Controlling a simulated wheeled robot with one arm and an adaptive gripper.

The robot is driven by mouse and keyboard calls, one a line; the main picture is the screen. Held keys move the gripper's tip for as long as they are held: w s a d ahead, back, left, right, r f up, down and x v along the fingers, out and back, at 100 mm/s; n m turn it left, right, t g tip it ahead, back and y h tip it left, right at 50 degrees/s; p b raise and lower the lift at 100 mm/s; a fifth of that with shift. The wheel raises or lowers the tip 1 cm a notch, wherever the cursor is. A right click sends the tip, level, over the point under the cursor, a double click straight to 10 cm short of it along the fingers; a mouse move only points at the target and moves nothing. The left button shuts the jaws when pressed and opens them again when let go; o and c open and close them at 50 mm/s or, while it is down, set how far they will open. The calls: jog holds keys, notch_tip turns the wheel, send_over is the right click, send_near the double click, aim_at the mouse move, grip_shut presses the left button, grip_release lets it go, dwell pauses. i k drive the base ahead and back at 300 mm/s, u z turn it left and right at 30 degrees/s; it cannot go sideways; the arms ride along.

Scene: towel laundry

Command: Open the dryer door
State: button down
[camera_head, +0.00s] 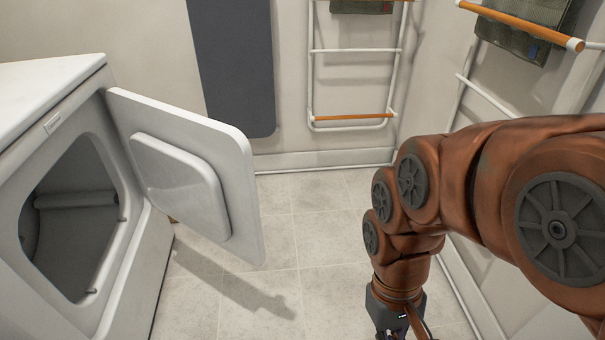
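The white dryer (133,259) stands at the left, its drum opening facing toward the middle of the room. Its door (241,172) is swung open, hinged at the far side of the opening and sticking out over the floor. Part of the grey, empty-looking drum (75,235) shows inside. My gripper (402,335) is at the bottom edge, right of the door and well apart from it, pointing down. Its fingertips are cut off by the frame, so I cannot see whether it is open or shut.
Two white towel racks with wooden bars stand at the back wall (350,117) and right wall (520,25), with dark towels on them. A dark grey panel (235,70) is on the back wall. Tiled floor (310,215) between door and arm is clear.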

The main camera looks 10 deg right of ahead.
aim_at(198, 170)
jog(key=z, duration=0.75)
jog(key=k, duration=0.45)
jog(key=u, duration=2.9)
